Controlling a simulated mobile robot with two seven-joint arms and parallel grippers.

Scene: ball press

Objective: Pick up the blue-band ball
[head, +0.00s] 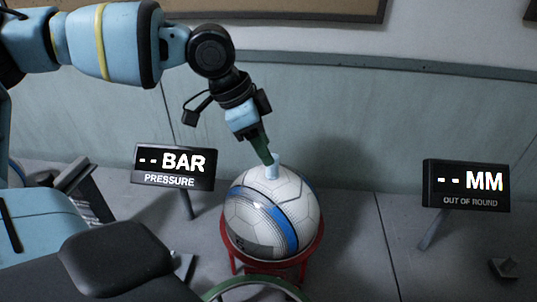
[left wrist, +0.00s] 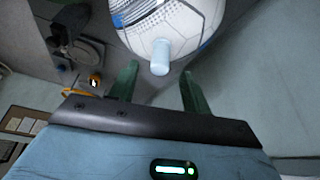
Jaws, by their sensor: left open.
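The blue-band ball (head: 255,205) is white with a blue stripe and rests on a red ring stand (head: 312,250). A short pale-blue peg (head: 272,170) stands up from its top. My left gripper (head: 269,160) is at the top of the ball, its green fingers beside the peg. In the left wrist view the ball (left wrist: 185,25) is at the top, and the peg (left wrist: 160,58) points towards my open left gripper (left wrist: 159,72), lying between the lines of its two fingers with gaps on both sides. My right gripper is not in view.
A PRESSURE display (head: 175,167) reading "-- BAR" stands left of the ball. An OUT OF ROUND display (head: 466,187) reading "-- MM" stands at right. A green ring (head: 250,284) is in front of the stand. A wall rises behind; the floor at right is mostly clear.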

